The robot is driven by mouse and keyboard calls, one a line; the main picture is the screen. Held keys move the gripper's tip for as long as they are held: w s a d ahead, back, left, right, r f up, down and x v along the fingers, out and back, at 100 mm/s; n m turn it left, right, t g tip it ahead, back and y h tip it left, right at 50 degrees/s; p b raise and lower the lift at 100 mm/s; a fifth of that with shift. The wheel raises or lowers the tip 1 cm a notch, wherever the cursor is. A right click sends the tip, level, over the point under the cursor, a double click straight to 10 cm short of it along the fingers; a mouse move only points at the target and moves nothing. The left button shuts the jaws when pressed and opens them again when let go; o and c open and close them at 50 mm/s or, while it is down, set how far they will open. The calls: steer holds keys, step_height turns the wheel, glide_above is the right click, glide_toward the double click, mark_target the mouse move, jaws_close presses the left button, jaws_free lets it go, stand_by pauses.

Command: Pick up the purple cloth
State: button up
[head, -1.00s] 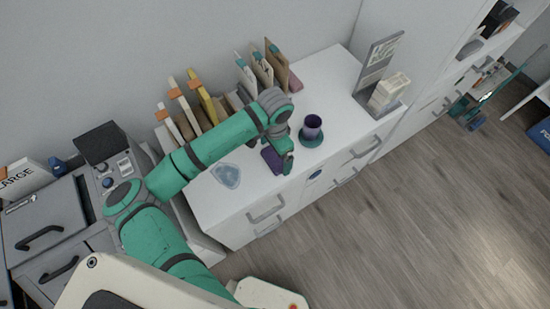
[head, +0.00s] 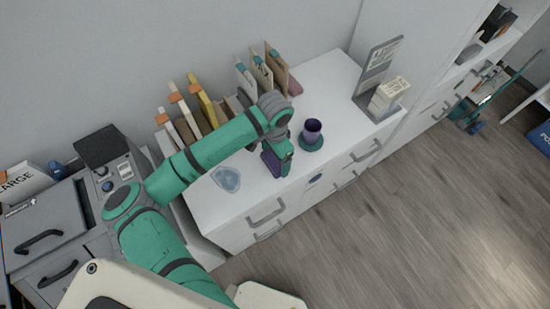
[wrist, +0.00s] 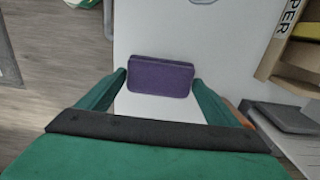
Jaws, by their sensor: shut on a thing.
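The purple cloth (wrist: 160,77) is a flat, rounded purple block between my gripper's fingertips in the wrist view. In the head view the purple cloth (head: 270,162) shows beside the fingers, partly hidden by them, over the white desk top. My gripper (head: 280,165) points down at the desk near its front edge. In the wrist view my gripper (wrist: 160,85) has its two green fingers at the cloth's left and right ends, shut on it. I cannot tell exactly how far the cloth is above the desk.
A purple cup (head: 312,130) on a green coaster stands just right of my gripper. A blue-grey heart-shaped dish (head: 227,179) lies to the left. Several upright folders (head: 195,105) line the wall behind. A grey stand (head: 378,75) is at the right end.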

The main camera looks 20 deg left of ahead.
steer(key=s+r, duration=0.1)
steer(key=r, duration=0.1)
steer(key=s+d+r, duration=0.1)
steer(key=s+r, duration=0.1)
steer(key=r, duration=0.1)
steer(key=s+d+r, duration=0.1)
steer(key=r, duration=0.2)
steer(key=shift+s+d, duration=0.2)
steer(key=shift+s, duration=0.1)
steer(key=s+d+r, duration=0.3)
steer(key=s+d, duration=0.1)
steer(key=s, duration=0.3)
steer(key=shift+s+r, duration=0.4)
